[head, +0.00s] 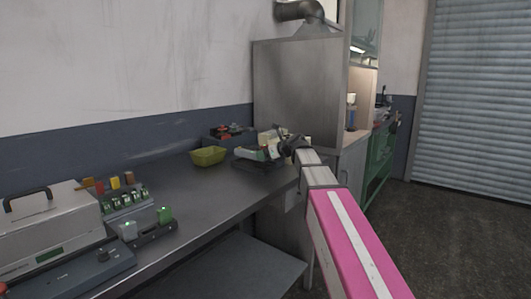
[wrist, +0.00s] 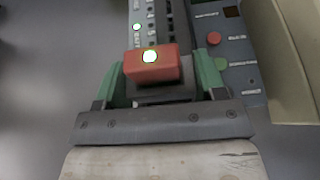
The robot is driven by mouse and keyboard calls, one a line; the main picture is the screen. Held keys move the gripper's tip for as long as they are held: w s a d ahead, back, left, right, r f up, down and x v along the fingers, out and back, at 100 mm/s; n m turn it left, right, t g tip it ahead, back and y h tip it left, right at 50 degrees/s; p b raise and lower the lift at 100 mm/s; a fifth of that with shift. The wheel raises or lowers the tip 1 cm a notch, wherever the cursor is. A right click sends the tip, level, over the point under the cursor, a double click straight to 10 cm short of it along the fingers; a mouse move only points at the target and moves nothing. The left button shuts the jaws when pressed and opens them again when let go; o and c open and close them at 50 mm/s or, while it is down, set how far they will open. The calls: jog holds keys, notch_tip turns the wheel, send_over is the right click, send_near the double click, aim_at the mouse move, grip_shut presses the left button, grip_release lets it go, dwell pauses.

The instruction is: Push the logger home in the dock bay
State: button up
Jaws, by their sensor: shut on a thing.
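In the wrist view, the logger (wrist: 151,68) is a small orange-red block with a lit white-green lamp on top. It sits between the two green fingers of my gripper (wrist: 158,73), which is shut on it. The grey dock panel (wrist: 165,20) with numbered rows and a small lit lamp lies just beyond it. The logger's lower part and the bay mouth are hidden, so I cannot tell how deep it sits. In the head view, my gripper (head: 287,144) is at the far end of the bench, beside a pale device (head: 258,153); the logger cannot be made out there.
On the bench (head: 195,185) are a yellow-green tray (head: 208,155), a black holder with two green-lit units (head: 152,234), and a grey case (head: 45,232). A metal cabinet (head: 298,90) stands behind.

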jog(key=shift+f, duration=1.05)
jog(key=shift+f, duration=0.3)
dwell(0.7)
jog(key=shift+r, duration=0.2)
dwell(0.6)
jog(key=shift+f, duration=0.2)
dwell(0.4)
jog(key=o, duration=1.2)
jog(key=shift+w+d, duration=0.1)
